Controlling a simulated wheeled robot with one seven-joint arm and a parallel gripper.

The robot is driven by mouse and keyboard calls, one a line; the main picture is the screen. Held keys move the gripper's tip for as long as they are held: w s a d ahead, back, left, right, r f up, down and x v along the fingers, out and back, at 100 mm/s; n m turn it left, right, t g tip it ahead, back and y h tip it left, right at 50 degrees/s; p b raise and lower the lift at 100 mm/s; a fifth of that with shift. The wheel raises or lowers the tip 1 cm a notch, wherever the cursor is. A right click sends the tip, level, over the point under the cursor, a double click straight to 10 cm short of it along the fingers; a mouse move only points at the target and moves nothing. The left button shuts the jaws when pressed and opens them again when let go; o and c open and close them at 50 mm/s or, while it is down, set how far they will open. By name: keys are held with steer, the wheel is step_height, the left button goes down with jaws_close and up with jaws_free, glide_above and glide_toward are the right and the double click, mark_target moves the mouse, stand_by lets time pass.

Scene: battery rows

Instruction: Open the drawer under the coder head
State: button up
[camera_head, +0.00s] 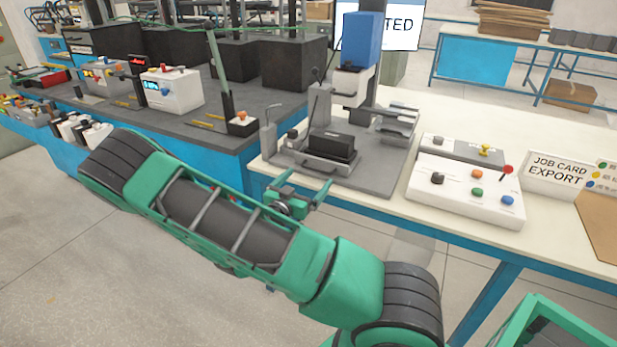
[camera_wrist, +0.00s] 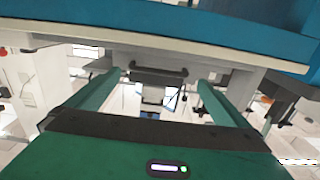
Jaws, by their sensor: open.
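The coder head (camera_head: 361,42) is a blue block with a white lower part, on a dark post above a grey base plate (camera_head: 374,183). Under it a low grey drawer with a bar handle (camera_head: 328,168) faces my side, and a black block (camera_head: 331,146) sits on top. The drawer looks shut. My gripper (camera_head: 313,177) is open and empty, just in front of the handle at the bench's front edge. In the wrist view the dark handle (camera_wrist: 158,76) shows between the two green fingers (camera_wrist: 159,81). I see no contact with it.
A white control box (camera_head: 466,190) with coloured buttons and a red-knobbed lever stands right of the base plate. A job card sign (camera_head: 556,174) is farther right. A grey clamp stand (camera_head: 268,135) is left of the drawer. Floor in front of the bench is clear.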

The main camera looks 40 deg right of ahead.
steer(key=v, duration=0.7)
stand_by(0.4)
steer(key=s+d+m+g+y, duration=0.1)
steer(key=s+d+g+y, duration=0.15)
steer(key=s, duration=0.25)
steer(key=s+d+r+g+y, duration=0.1)
steer(key=s+d+g+y, duration=0.1)
steer(key=s+g, duration=0.25)
steer(key=s+d+m+g+y, duration=0.1)
steer(key=s+d+g+y, duration=0.15)
steer(key=s, duration=0.25)
steer(key=s+a+r+n+t+y, duration=0.2)
steer(key=s+a+r+n+y, duration=0.6)
steer(key=s, duration=0.6)
step_height(320, 180, up, 4)
steer(key=shift+a+f+n+y, duration=0.1)
steer(key=shift+a+n+y, duration=0.3)
steer(key=shift+a+y, duration=0.55)
steer(key=shift+a, duration=0.15)
